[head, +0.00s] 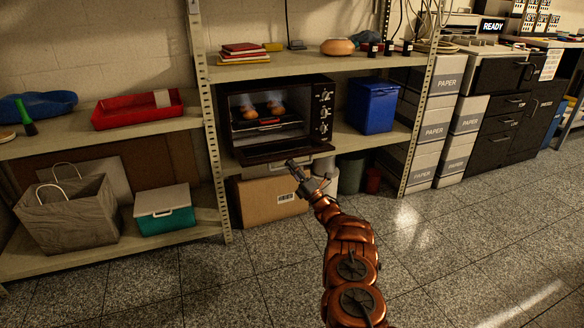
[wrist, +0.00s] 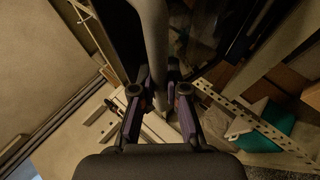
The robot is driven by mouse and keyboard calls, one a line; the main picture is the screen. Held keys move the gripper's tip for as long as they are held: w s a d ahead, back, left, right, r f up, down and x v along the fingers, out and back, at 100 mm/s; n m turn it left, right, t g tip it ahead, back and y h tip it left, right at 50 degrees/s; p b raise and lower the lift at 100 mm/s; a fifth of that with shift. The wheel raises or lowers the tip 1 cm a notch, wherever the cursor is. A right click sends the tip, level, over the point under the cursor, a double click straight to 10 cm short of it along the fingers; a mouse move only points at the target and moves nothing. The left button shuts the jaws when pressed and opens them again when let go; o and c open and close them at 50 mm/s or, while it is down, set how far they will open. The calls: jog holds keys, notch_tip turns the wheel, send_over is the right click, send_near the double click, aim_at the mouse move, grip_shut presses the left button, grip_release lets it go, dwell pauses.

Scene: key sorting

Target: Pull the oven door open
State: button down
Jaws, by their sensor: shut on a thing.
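The black toaster oven (head: 323,110) stands on the middle shelf in the head view. Its door (head: 285,150) is hinged down and lies out nearly flat past the shelf's front, so the lit inside shows. Food on a dark tray (head: 262,112) is inside. My gripper (head: 296,168) is at the door's outer edge. In the wrist view, the pale bar of the door handle (wrist: 154,45) runs between the two fingers of my gripper (wrist: 160,92), which are shut on it. The exact finger contact is dark and hard to see.
A blue bin (head: 373,105) stands right of the oven. A cardboard box (head: 268,198) is under the door, and a shelf post (head: 213,125) rises on its left. The floor (head: 440,250) in front is clear.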

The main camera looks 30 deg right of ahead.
jog(key=c, duration=1.4)
grip_release()
jog(key=shift+s+d+r, duration=0.1)
jog(key=shift+d, duration=0.1)
jog(key=shift+c, duration=0.2)
jog(key=shift+a, duration=0.1)
jog(key=v, duration=1.2)
